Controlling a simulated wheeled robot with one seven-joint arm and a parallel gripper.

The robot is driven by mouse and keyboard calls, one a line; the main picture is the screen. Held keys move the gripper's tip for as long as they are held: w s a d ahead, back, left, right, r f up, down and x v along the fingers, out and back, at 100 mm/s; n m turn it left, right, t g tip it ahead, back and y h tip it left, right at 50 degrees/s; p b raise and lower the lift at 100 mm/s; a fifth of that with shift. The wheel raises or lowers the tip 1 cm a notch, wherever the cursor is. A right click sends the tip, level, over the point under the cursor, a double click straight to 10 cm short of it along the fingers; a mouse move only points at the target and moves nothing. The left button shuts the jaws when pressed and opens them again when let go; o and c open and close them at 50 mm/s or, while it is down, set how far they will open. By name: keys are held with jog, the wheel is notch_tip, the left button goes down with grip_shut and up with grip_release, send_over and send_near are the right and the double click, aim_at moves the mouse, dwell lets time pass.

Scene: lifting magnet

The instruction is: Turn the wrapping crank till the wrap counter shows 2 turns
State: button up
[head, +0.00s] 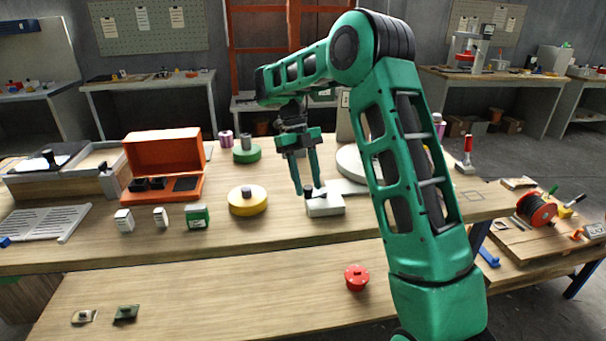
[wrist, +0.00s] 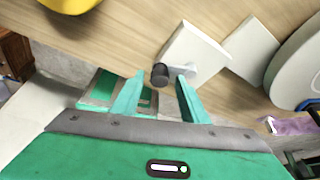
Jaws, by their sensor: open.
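The wrapping crank appears to be the black upright knob on a short grey arm at a white block (head: 325,207). In the wrist view the block (wrist: 195,45) has the crank arm at its near edge, with the black knob (wrist: 160,73) at the arm's end. My gripper (head: 308,186) is open above the crank, pointing down. In the wrist view the knob lies between the fingertips of my gripper (wrist: 158,82), nearer the left in the gap; I cannot tell if either finger touches it. No readable wrap counter shows in either view.
A pale flat plate (wrist: 250,48) and a large round disc (wrist: 302,72) stand beside the block. A yellow round piece (head: 248,204) and a green box (head: 197,217) lie to the left. An orange open case (head: 160,152) stands farther left. A red knobbed part (head: 356,278) sits on the lower shelf.

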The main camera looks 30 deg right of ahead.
jog(key=v, duration=1)
jog(key=shift+w+r, duration=0.3)
dwell(0.6)
jog(key=s+d+r+n, duration=0.1)
jog(key=s+d+n, duration=0.5)
jog(key=s, duration=0.4)
jog(key=s+d+r+n, duration=0.1)
jog(key=s+d+n, duration=0.55)
jog(key=s, duration=0.35)
jog(key=s+a+f+n+t, duration=0.2)
jog(key=s+a+f+n, duration=0.1)
jog(key=s+n, duration=0.5)
jog(key=s+a+f+n+t, duration=0.2)
jog(key=s+f+n, duration=0.4)
jog(key=s, duration=0.7)
jog(key=shift+s+a+f+n+y, duration=0.15)
jog(key=shift+a+f+n+y, duration=0.15)
jog(key=shift+a+n, duration=0.55)
jog(key=shift+d, duration=0.15)
